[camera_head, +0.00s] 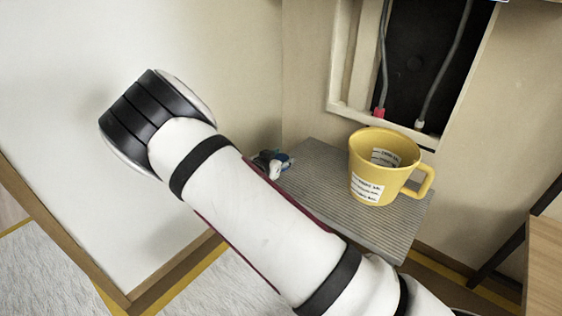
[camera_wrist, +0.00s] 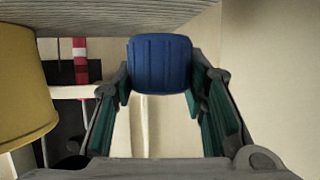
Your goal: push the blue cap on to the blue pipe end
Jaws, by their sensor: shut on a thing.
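My gripper (camera_wrist: 159,82) is shut on the blue cap (camera_wrist: 160,62), a ribbed blue piece held between the two fingertips in the wrist view. In the head view my white arm crosses the middle and hides most of the gripper; a small part of it (camera_head: 272,163) shows beyond the arm, by the shelf's left edge. I cannot make out a blue pipe end in either view. A pipe with a red end (camera_head: 379,112) hangs in the wall opening, and its red and white end shows in the wrist view (camera_wrist: 80,58).
A yellow mug (camera_head: 372,178) with white labels stands on the grey ridged shelf (camera_head: 318,165); it also shows at the left of the wrist view (camera_wrist: 22,90). A second grey pipe (camera_head: 440,80) hangs in the framed dark opening. A wooden surface (camera_head: 545,265) is at the right.

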